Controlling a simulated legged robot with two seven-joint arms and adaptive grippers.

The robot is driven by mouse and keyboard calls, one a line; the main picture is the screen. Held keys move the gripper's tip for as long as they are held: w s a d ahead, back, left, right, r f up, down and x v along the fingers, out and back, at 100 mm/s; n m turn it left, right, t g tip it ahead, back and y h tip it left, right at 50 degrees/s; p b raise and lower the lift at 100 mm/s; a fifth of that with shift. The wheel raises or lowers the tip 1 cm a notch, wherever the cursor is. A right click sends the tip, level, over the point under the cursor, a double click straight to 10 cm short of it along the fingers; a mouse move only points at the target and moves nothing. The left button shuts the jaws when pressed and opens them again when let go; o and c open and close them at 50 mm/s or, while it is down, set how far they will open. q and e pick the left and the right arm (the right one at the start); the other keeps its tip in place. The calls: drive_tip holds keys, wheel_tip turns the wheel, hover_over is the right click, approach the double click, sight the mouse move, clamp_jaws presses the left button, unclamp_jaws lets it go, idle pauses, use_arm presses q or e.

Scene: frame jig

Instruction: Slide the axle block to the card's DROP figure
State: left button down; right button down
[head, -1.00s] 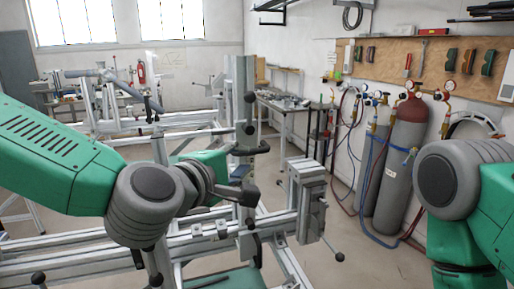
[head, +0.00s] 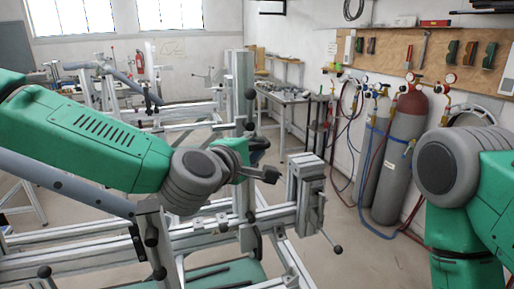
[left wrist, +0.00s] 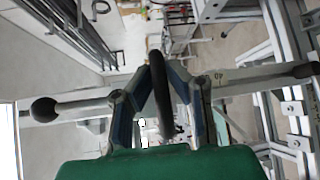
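The grey block (head: 305,190), which looks like the axle block, sits at the right end of a horizontal aluminium rail. A lever with a dark ball end (head: 338,249) hangs from its lower right. My left gripper (head: 264,173) is just left of the block, by the upright post. In the left wrist view its two blue-grey fingers (left wrist: 161,88) lean in on both sides of a dark upright handle (left wrist: 160,62); whether they press on it is unclear. A figure 40 shows on a pale bar (left wrist: 240,81) there. I cannot make out the card or its DROP figure. My right gripper is out of view.
The upright post (head: 240,115) with dark knobs stands close behind my left gripper. Rails and a green plate (head: 215,273) lie below. Gas cylinders (head: 400,160) and hoses stand by the right wall. Open floor lies right of the block.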

use_arm(q)
drive_tip(key=shift+a+f, duration=0.15)
drive_tip(key=shift+f, duration=0.3)
wheel_tip(320, 180, down, 6)
drive_tip(key=b, duration=0.5)
drive_tip(key=shift+f, duration=0.15)
drive_tip(key=c, duration=1.8)
unclamp_jaws()
drive_tip(key=shift+s+a, duration=0.1)
drive_tip(key=shift+c, duration=0.2)
drive_tip(key=shift+a+r, duration=0.2)
drive_tip(key=shift+a, duration=0.05)
drive_tip(key=shift+d+r, duration=0.15)
